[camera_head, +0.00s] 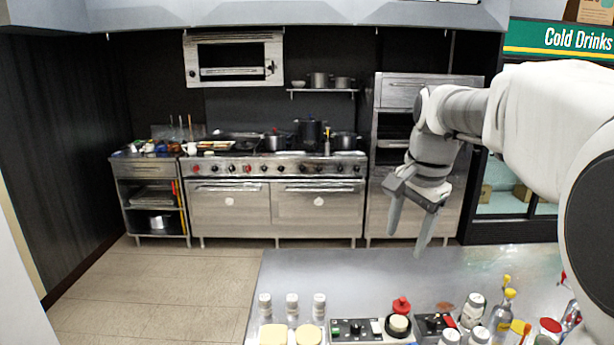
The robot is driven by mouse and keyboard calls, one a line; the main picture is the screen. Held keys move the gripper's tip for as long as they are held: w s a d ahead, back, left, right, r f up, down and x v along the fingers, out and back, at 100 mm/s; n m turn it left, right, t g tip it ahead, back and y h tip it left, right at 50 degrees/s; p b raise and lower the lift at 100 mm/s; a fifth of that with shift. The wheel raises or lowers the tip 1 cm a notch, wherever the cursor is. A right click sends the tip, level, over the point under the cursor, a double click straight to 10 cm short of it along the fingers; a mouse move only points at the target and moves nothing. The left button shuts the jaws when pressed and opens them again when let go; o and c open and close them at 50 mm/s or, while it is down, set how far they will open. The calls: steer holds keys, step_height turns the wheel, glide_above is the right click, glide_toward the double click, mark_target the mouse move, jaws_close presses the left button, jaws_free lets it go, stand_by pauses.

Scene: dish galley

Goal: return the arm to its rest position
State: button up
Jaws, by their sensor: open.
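My arm reaches in from the right edge of the head view, and its links cover part of the oven column and the drinks fridge. My gripper (408,229) hangs at its end, pointing down. Its two fingers are spread apart, with nothing between them. The fingertips show in front of the oven column, near the far edge of the steel counter (330,272) in the picture. I cannot tell their exact height above it.
A stove (275,200) stands across the open tiled floor (155,285). A drinks fridge (510,190) stands behind my arm.

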steer(key=s+a+f+n+t, duration=0.1)
steer(key=s+f+n, duration=0.1)
steer(key=s, duration=0.5)
steer(key=s+a+f+n+t, duration=0.1)
steer(key=s+f+n, duration=0.1)
steer(key=s+n, duration=0.3)
steer(key=s+a+f+n+t, duration=0.1)
steer(key=s+n, duration=0.3)
steer(key=s, duration=0.6)
steer(key=shift+a+f, duration=0.25)
steer(key=shift+f, duration=0.55)
